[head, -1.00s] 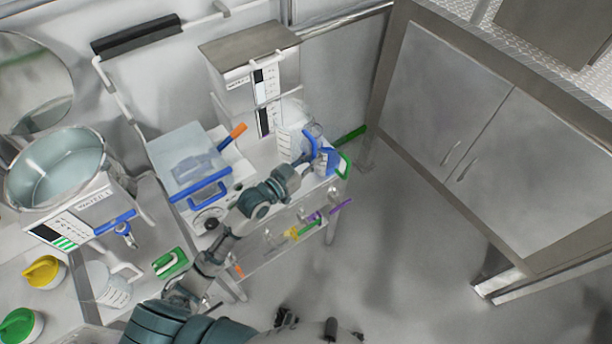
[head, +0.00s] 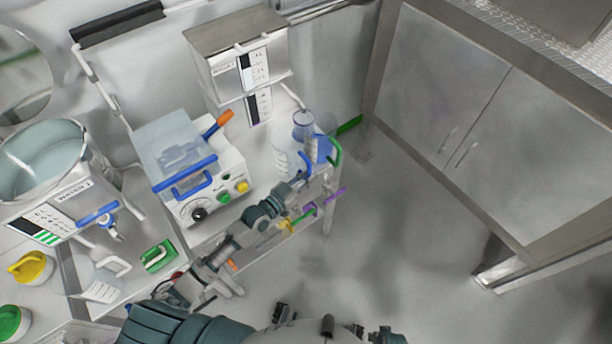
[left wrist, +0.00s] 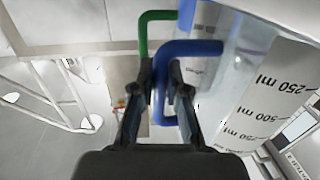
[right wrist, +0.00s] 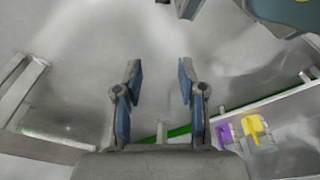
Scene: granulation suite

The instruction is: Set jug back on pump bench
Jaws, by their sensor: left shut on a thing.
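My left gripper (head: 303,179) is at the right end of the pump bench (head: 248,145). In the left wrist view, its fingers (left wrist: 163,92) are closed around the blue handle (left wrist: 190,48) of a clear jug. Volume marks show on a clear wall (left wrist: 265,95) to the right. A green handle (left wrist: 144,45) stands just left of the fingers. In the head view clear vessels (head: 284,160) overlap there, with a green handle (head: 336,150) beside them; I cannot tell whether the held jug touches the bench. My right gripper (right wrist: 159,72) is open and empty.
A pump unit (head: 190,170) with a blue handle and knobs stands left on the bench. A steel-topped box (head: 240,60) stands behind. Coloured tools (head: 305,213) sit below the bench's front edge. A steel cabinet (head: 450,110) is at right; the floor between is clear.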

